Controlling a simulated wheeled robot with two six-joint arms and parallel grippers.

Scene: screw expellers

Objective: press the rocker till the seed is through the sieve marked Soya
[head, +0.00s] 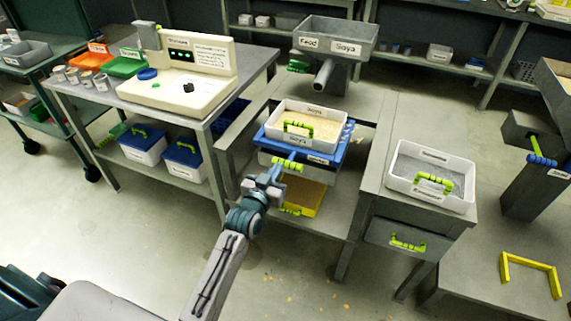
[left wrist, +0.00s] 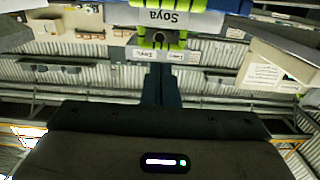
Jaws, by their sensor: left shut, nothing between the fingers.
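The white sieve tray marked Soya (head: 345,117) holds a layer of pale seed and has a lime handle. It sits on a blue frame (head: 330,160) at the middle of the head view. In the left wrist view the shut fingers (left wrist: 161,85) point at lime parts (left wrist: 148,42) below a Soya label (left wrist: 170,18). I cannot make out for sure which part is the rocker. My right gripper is not in view.
A yellow tray (head: 308,200) sits below the frame. A hopper (head: 335,38) with a spout stands behind. A white bin (head: 432,172) with grey contents stands at right. A control box (head: 185,78) is on the left bench. Open floor lies in front.

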